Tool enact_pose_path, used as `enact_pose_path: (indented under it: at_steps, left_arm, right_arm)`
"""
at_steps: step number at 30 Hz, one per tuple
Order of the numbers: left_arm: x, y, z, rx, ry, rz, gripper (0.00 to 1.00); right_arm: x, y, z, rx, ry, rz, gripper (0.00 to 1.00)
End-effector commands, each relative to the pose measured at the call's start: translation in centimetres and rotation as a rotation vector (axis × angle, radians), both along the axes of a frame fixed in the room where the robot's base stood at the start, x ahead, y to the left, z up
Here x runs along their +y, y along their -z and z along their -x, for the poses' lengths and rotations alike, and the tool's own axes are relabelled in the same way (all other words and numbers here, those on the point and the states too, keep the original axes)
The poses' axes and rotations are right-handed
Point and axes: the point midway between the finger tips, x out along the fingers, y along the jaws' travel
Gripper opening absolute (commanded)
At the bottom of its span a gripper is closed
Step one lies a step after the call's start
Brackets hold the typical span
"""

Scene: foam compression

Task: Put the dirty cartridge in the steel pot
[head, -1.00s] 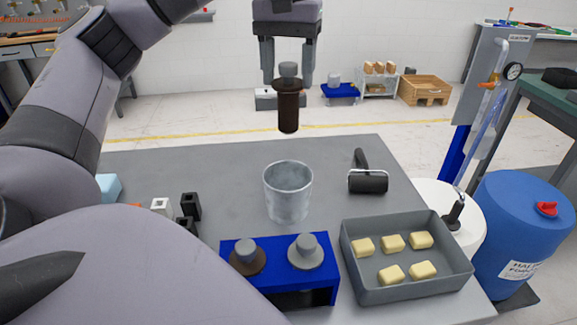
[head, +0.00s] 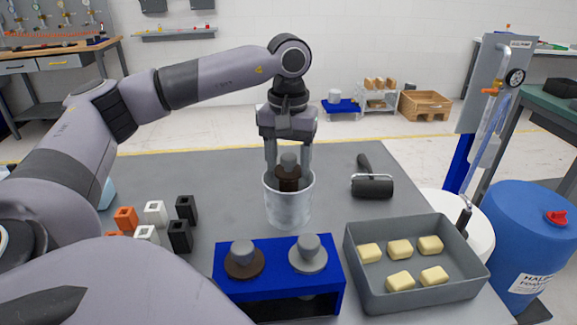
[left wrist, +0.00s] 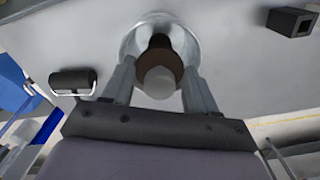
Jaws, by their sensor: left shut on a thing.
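The dirty cartridge (head: 288,181), dark brown with a grey knob, is upright with its lower part inside the steel pot (head: 288,206). The pot's wall hides its lower end. My left gripper (head: 288,160) points down over the pot and is shut on the cartridge, one finger on each side of the knob. In the left wrist view, the cartridge (left wrist: 163,46) reaches into the pot mouth (left wrist: 132,42) between the fingers (left wrist: 159,84). My right gripper is not in view.
A blue stand (head: 230,291) with two knobbed pieces is in front of the pot. A grey tray (head: 363,289) of yellow blocks is to the right, a black roller (head: 372,187) behind it. Several small blocks (head: 180,235) lie left. A blue drum (head: 520,240) stands at the right.

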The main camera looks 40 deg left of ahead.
Motion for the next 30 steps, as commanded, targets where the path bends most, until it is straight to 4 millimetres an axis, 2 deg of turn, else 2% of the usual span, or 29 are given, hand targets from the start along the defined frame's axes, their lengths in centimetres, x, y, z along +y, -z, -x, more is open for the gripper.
enact_pose_path:
  at_steps: [4, 15, 16, 17, 26, 30]
  left_arm:
    - [0.0, 1.4, 0.0, -0.001, 0.0, 0.0, 0.05]
    - [0.0, 1.9, 0.0, -0.001, 0.001, 0.0, 0.05]
    - [0.0, 1.8, 0.0, -0.001, 0.001, 0.0, 0.65]
    - [0.0, 1.8, 0.0, -0.001, 0.001, 0.0, 0.69]
    - [0.0, 1.6, 0.0, -0.001, 0.001, 0.0, 0.69]
    - [0.0, 0.6, -0.1, -0.004, 0.001, 0.0, 0.69]
  right_arm:
    - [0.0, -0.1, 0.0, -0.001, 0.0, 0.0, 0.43]
    - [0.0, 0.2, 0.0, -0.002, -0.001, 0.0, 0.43]
    - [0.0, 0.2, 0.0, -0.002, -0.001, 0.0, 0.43]
    - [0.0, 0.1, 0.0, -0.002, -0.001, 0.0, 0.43]
    - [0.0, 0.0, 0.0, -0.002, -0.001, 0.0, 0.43]
    - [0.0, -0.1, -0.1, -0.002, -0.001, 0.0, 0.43]
